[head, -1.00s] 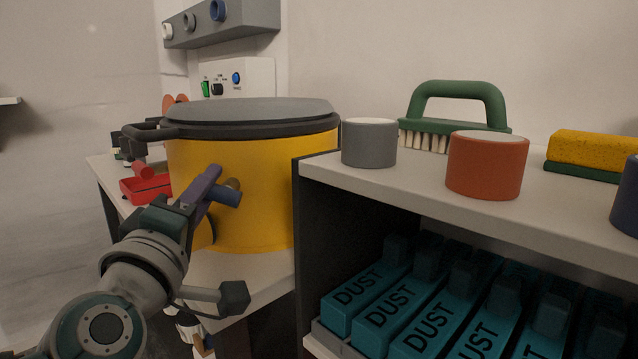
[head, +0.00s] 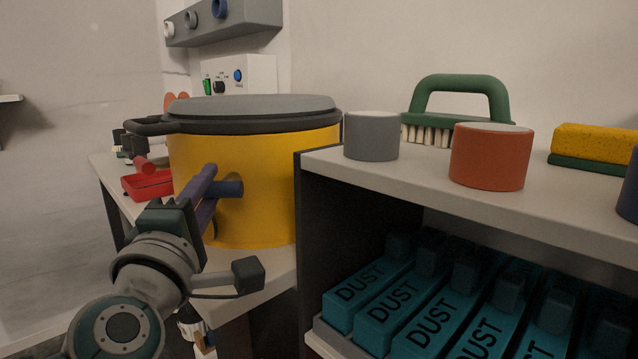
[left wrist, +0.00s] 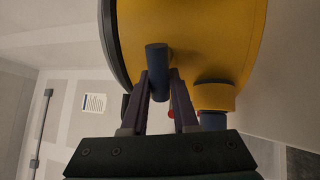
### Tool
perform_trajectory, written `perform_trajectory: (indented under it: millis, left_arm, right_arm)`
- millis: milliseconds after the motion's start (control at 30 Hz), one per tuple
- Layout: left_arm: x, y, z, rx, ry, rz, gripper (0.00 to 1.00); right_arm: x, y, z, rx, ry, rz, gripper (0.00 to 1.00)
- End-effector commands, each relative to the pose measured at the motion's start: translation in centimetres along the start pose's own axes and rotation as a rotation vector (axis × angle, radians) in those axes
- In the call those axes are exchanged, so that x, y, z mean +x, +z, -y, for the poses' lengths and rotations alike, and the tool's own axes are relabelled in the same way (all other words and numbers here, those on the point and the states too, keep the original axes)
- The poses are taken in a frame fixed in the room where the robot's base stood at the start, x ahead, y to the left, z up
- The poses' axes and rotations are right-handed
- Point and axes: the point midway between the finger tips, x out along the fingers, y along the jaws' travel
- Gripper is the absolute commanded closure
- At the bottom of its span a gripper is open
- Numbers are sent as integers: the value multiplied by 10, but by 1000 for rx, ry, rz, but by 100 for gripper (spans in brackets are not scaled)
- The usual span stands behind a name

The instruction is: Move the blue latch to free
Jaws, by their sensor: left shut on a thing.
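The blue latch (head: 230,188) is a short rounded bar on the front of the yellow drum (head: 270,165). My left gripper (head: 208,184) has purple fingers and is shut on the latch at the drum's side. In the left wrist view the latch (left wrist: 157,62) shows between the two fingers, in front of the yellow wall. The fingers hide part of the latch and its pivot in the head view. My right gripper is in neither view.
The drum has a grey lid (head: 250,105) with a dark rim. A shelf at the right holds a grey cup (head: 371,137), a red cup (head: 490,158), a green brush (head: 460,95) and teal dust boxes (head: 368,290) below. A red tray (head: 148,184) lies left of the drum.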

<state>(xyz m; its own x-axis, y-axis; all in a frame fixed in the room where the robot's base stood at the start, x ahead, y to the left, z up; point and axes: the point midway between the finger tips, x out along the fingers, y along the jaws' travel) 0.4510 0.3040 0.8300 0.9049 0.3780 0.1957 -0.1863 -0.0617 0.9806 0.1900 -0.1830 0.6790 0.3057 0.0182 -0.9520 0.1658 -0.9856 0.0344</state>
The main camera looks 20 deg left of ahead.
Motion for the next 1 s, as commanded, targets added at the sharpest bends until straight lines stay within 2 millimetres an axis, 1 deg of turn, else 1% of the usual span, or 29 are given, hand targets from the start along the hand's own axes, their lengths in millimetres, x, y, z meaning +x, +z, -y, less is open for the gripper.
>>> perform_trajectory:
  millis: [133,167,400,633,733,867,1000]
  left_arm:
    - [0,0,1,-5,-2,-1,100]
    - [0,0,1,-5,-2,-1,70]
    - [0,0,1,-2,-2,-1,43]
    - [0,0,0,-1,-1,0,43]
    - [-5,0,0,0,-2,0,43]
    - [-23,0,1,1,-5,1,43]
    - [-51,0,1,0,-6,0,43]
  right_arm:
    - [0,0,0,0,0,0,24]
    - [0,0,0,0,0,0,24]
    - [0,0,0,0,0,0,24]
    - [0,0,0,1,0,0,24]
    - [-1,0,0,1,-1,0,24]
    - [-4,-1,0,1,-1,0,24]
    - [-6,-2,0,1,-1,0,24]
